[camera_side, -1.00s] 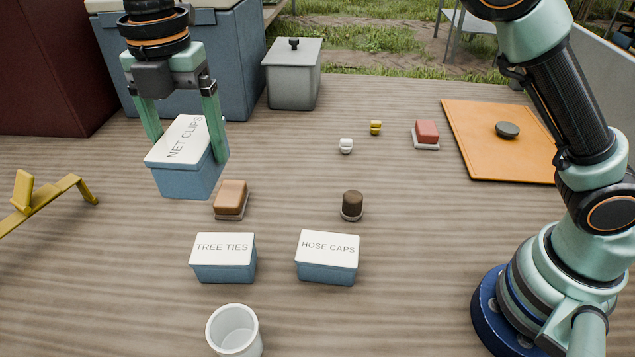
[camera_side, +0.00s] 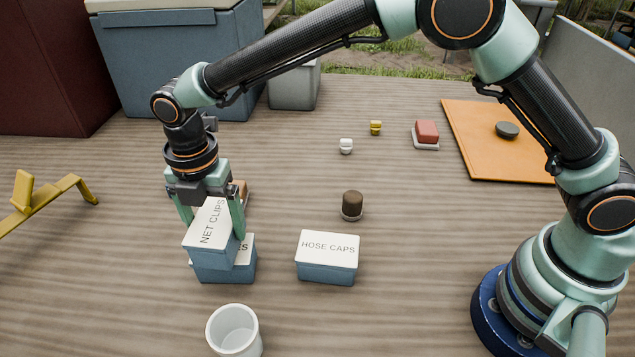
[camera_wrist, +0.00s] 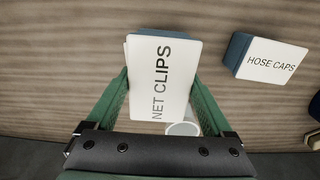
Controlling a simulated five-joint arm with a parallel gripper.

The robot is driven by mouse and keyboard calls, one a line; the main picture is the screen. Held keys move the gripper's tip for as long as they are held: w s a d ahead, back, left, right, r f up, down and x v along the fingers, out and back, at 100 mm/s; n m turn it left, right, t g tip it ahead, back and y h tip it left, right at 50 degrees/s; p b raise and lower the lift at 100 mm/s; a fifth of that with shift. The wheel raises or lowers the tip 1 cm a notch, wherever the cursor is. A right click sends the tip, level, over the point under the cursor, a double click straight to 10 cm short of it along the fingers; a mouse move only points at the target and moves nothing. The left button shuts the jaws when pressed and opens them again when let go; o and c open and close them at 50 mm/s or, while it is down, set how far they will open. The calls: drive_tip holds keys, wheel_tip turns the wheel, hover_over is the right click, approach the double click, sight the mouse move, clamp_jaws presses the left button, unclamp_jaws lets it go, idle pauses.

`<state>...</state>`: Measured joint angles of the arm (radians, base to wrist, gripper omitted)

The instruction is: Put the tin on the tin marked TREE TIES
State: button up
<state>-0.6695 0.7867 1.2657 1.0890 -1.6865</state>
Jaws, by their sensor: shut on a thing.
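The NET CLIPS tin (camera_side: 208,226), blue with a white lid, is between the fingers of my gripper (camera_side: 212,217), which is shut on it. It also shows in the wrist view (camera_wrist: 162,78), lid facing the camera. The TREE TIES tin (camera_side: 226,274) is below it in the side view, mostly covered; only the last letters of its label show. The held tin overlaps its top at an angle. I cannot tell whether the two tins touch.
The HOSE CAPS tin (camera_side: 327,258) stands to the right with a gap. A white cup (camera_side: 234,331) stands in front. A brown block (camera_side: 241,189) is partly hidden behind my gripper. A dark brown cylinder-like piece (camera_side: 352,204) stands behind HOSE CAPS. A yellow stand (camera_side: 62,190) is at left.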

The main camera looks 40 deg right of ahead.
sight(213, 220)
drive_tip(key=shift+f, duration=0.1)
drive_tip(key=o, duration=1.4)
wheel_tip(213, 220, up, 11)
drive_tip(key=d+r+m, duration=0.5)
drive_tip(key=d, duration=0.2)
drive_tip(key=s+d+r+m+t, duration=0.2)
drive_tip(key=s+d+m, duration=0.1)
drive_tip(key=d+m, duration=0.5)
drive_tip(key=s+d+r+m+t, duration=0.1)
drive_tip(key=s+d+m+t, duration=0.15)
drive_tip(key=d+m, duration=0.55)
drive_tip(key=s+d+f+m, duration=0.1)
drive_tip(key=s+d+m, duration=0.1)
drive_tip(key=d, duration=0.1)
drive_tip(key=s+d+f+m, duration=0.1)
drive_tip(key=s+d+m, duration=0.1)
drive_tip(key=d, duration=0.1)
drive_tip(key=s+d+f+m+t, duration=0.1)
drive_tip(key=s+d+m, duration=0.1)
drive_tip(key=d, duration=0.1)
drive_tip(key=shift+s+d+f, duration=0.1)
drive_tip(key=shift+s+f, duration=0.15)
drive_tip(key=shift+s, duration=0.05)
